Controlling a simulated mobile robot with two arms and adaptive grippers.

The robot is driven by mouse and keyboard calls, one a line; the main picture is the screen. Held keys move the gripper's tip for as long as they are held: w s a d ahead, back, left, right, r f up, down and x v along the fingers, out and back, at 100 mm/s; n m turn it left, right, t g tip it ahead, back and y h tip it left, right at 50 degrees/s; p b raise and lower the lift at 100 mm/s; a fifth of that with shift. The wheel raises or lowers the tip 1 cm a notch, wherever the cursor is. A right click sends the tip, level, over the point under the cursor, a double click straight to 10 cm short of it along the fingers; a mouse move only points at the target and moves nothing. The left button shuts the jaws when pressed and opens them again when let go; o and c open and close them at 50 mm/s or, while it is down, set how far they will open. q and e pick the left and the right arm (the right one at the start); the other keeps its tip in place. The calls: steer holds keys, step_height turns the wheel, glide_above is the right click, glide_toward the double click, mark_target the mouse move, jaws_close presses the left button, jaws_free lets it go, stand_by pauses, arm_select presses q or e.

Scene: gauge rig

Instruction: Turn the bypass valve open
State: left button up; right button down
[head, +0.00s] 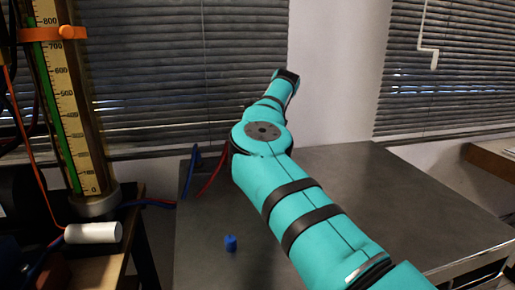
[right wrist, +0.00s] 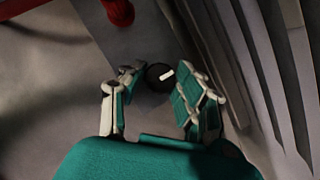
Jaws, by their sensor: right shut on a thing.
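The bypass valve shows in the right wrist view as a round black knob (right wrist: 160,76) with a white mark, which lies slanted, rising to the right. My right gripper (right wrist: 160,84) is shut on the knob, with one finger on each side of it. In the head view my teal right arm reaches from the lower right toward the blinds, and its gripper and the knob cannot be made out there. My left gripper is in neither view.
A tall gauge column (head: 70,110) with a green level and an orange clamp (head: 55,33) stands at the left. A white cylinder (head: 93,232) lies below it. A small blue cap (head: 231,243) is on the grey table (head: 400,215). A red part (right wrist: 118,10) is near my right gripper.

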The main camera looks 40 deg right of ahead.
steer(key=shift+r, duration=0.1)
stand_by(0.3)
steer(key=c, duration=0.9)
jaws_free()
steer(key=shift+c, duration=0.2)
steer(key=v, duration=1.2)
steer(key=shift+d, duration=0.1)
